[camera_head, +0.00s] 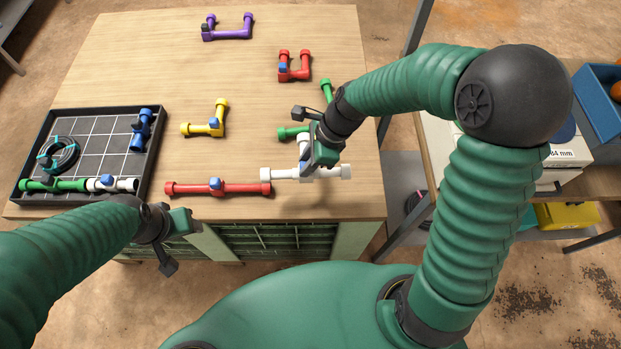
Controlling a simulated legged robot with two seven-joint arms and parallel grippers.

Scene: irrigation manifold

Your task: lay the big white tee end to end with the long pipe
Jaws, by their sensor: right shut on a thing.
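The big white tee (281,174) lies across the front right of the table, its long bar running left to right and its stem pointing back. My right gripper (314,149) is over the tee and shut on it, hiding part of the stem and bar. A long red pipe (240,188) with a blue valve lies left of the tee, nearly parallel. The tee's left end is at the pipe's right end, set slightly farther back; I cannot tell if they touch. My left gripper (178,241) is open and empty in front of the table's front edge.
A black tray (152,172) at left holds a green-and-white pipe, a blue fitting and a coil. Yellow (208,129), purple (229,33) and red (294,74) assemblies lie farther back. Green pieces (289,132) lie just behind the tee.

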